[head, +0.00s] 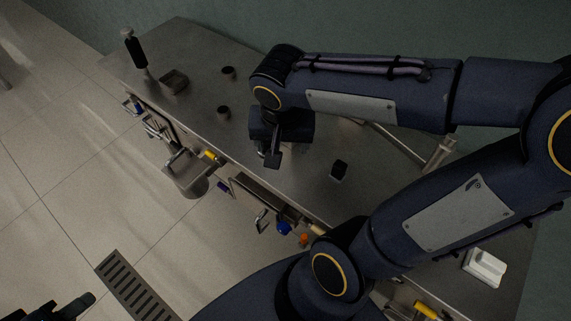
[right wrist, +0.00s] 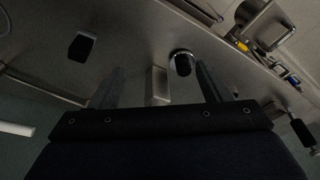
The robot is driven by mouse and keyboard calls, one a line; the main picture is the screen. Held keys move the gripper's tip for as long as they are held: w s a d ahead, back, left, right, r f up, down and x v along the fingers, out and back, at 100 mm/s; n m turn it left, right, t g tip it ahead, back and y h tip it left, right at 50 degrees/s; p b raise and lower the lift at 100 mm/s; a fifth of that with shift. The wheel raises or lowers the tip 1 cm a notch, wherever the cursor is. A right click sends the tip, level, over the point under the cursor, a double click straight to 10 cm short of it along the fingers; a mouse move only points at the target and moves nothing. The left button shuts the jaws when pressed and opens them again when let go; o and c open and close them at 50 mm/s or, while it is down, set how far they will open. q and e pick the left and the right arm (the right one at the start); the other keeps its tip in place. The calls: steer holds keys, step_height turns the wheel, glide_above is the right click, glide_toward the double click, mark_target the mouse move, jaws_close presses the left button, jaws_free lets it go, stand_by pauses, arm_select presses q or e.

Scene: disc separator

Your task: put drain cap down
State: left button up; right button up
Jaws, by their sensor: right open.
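My right gripper (head: 272,158) is over the steel workbench (head: 305,185), its fingers pointing down. In the right wrist view its two fingers stand wide apart. A pale grey block-like piece (right wrist: 157,86) shows between the fingers; I cannot tell whether it is the drain cap or how far below it lies. A round dark piece with a bright rim (right wrist: 182,63) shows just beyond the fingers.
A steel bucket (head: 187,175) is at the front edge. A white block (head: 484,267) lies far right.

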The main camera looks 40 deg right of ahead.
steer(key=s+a+n+t+y, duration=0.3)
steer(key=s+n+y, duration=0.2)
steer(key=s+n, duration=0.1)
steer(key=shift+s+a+r, duration=0.15)
steer(key=shift+s+a, duration=0.05)
steer(key=shift+s, duration=0.6)
steer(key=shift+r+p, duration=0.5)
